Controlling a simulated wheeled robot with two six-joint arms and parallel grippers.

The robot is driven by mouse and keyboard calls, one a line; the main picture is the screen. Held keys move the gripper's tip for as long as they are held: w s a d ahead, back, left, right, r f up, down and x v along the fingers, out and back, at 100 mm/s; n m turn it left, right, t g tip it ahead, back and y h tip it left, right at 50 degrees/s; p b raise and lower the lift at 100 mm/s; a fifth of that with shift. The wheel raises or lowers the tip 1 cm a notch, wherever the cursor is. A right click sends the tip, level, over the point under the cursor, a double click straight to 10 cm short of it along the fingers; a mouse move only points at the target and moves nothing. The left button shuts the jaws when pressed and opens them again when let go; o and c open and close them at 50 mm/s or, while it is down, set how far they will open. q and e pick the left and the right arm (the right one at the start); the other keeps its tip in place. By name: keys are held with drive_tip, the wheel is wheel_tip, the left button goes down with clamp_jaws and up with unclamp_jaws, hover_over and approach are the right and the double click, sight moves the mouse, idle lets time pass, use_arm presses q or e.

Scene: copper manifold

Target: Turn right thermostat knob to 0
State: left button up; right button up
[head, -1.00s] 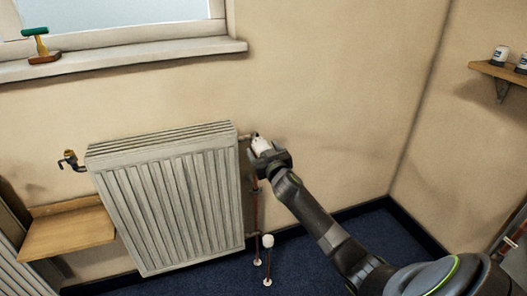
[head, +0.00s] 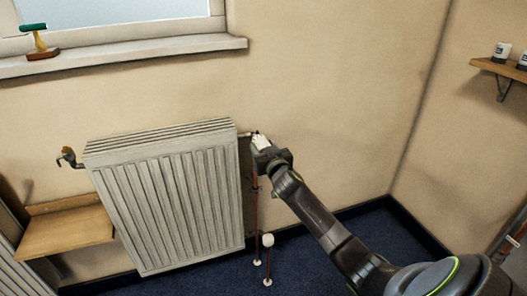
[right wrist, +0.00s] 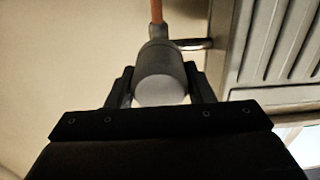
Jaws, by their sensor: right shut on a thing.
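The right thermostat knob is a white, rounded cylinder on the pipe at the radiator's upper right. In the right wrist view the knob (right wrist: 160,82) sits between the two dark fingers, which touch or nearly touch its sides. My right gripper (head: 262,143) is shut on it at the radiator's right end; it also shows in the right wrist view (right wrist: 161,85). Any scale marks or numbers on the knob cannot be read. The white radiator (head: 172,205) hangs on the wall. My left gripper is not in view.
A wooden shelf (head: 66,232) is at the lower left. A windowsill (head: 120,55) holds a green-handled tool (head: 38,40).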

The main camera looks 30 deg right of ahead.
drive_tip(key=shift+f+m+b, duration=0.25)
drive_tip(key=shift+m+b, duration=0.6)
drive_tip(key=shift+m, duration=0.35)
drive_tip(key=shift+m+b, duration=0.5)
drive_tip(key=shift+m, duration=0.3)
drive_tip(key=m+b, duration=0.1)
drive_tip(key=m, duration=0.2)
drive_tip(key=shift+d+m+b, duration=0.1)
drive_tip(key=shift+m+b, duration=0.2)
drive_tip(key=shift+b, duration=0.1)
drive_tip(key=m+b, duration=0.1)
drive_tip(key=m, duration=0.3)
drive_tip(key=shift+m, duration=0.3)
drive_tip(key=m+b, duration=0.1)
drive_tip(key=m, duration=0.2)
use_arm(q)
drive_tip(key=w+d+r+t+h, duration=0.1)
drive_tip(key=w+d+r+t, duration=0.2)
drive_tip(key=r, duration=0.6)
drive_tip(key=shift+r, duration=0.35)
use_arm(e)
drive_tip(key=shift+m, duration=0.5)
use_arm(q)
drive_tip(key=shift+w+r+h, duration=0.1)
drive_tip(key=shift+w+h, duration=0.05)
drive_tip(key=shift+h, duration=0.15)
